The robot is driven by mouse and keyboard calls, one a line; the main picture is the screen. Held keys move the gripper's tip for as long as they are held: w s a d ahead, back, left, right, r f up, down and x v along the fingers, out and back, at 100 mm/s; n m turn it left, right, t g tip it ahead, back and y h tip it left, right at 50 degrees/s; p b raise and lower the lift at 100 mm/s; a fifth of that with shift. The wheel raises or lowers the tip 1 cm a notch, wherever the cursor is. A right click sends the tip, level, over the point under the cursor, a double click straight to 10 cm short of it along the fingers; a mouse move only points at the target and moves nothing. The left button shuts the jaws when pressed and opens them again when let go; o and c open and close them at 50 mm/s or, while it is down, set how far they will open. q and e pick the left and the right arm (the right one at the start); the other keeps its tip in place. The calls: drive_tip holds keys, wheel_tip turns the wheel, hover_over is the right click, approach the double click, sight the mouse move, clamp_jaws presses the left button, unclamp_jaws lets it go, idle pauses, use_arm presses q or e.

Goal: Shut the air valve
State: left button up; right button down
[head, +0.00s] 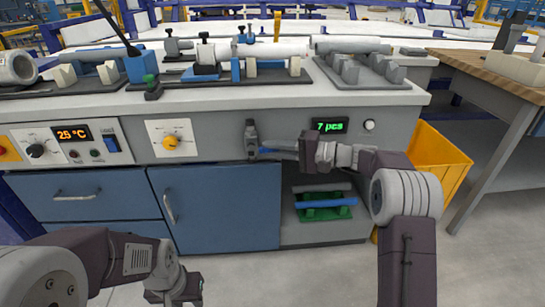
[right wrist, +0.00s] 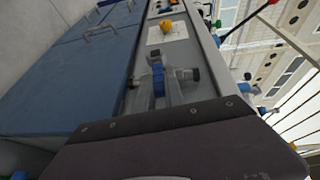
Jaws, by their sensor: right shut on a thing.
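The air valve (head: 251,138) is a small grey fitting on the front panel of the workbench, left of the green "7 pcs" display. Its blue lever (head: 269,150) points to the right, roughly level, in the head view. My right gripper (head: 285,148) reaches in from the right and is shut on the lever. In the right wrist view the blue lever (right wrist: 158,79) sits at the fingers, with the dark end of the valve (right wrist: 190,74) beside them. My left gripper (head: 178,291) hangs low at the bottom left, away from the bench; its jaws are not clear.
A panel with a yellow knob (head: 171,142) is left of the valve. Blue cabinet doors (head: 217,205) lie below, beside an open shelf with a green rack (head: 324,213). An orange bin (head: 440,158) stands right of the bench. Pipes and clamps cover the benchtop.

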drive_tip(key=shift+s+f+m+y+b, duration=0.1)
drive_tip(key=shift+f+m+y+b, duration=0.2)
drive_tip(key=shift+f+y+b, duration=0.35)
drive_tip(key=shift+a+r, duration=0.1)
drive_tip(key=shift+r, duration=0.05)
drive_tip(key=c, duration=1.4)
unclamp_jaws()
drive_tip(key=shift+c, duration=0.2)
